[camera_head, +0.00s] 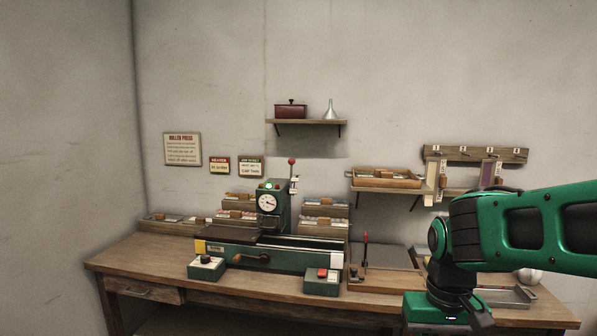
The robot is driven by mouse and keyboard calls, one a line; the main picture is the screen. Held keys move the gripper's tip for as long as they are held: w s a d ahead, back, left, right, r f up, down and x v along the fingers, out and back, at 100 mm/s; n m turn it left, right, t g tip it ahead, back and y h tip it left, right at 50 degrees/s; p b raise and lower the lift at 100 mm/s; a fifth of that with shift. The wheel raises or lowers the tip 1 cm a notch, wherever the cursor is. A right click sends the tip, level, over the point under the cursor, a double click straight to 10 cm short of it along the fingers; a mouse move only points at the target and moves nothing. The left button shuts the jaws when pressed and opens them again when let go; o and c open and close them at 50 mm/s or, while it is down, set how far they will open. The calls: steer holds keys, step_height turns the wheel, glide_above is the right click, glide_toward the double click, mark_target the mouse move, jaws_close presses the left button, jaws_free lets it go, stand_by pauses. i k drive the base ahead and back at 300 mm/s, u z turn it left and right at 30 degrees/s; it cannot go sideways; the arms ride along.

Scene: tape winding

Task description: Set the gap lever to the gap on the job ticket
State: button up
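The green press (272,208) stands on the bench with a round dial and a lit green lamp. A thin upright lever with a red knob (291,162) rises at its right side, beside a small pale plate (294,185); I take it for the gap lever, but its setting is too small to read. The job ticket (251,166) hangs on the wall left of the press; its lower line seems to read "GAP TWO", blurred. My gripper (447,312) is at the bottom right, well apart from the lever. Its fingers are cut off by the frame edge.
A control box with a black knob (206,268) and one with a red button (322,281) stand at the bench's front. Another red-tipped lever (365,239) stands right of the press. The bench's front left is clear.

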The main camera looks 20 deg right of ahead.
mark_target(292, 162)
steer(key=z, duration=0.05)
steer(key=i, duration=1)
steer(key=u, duration=0.05)
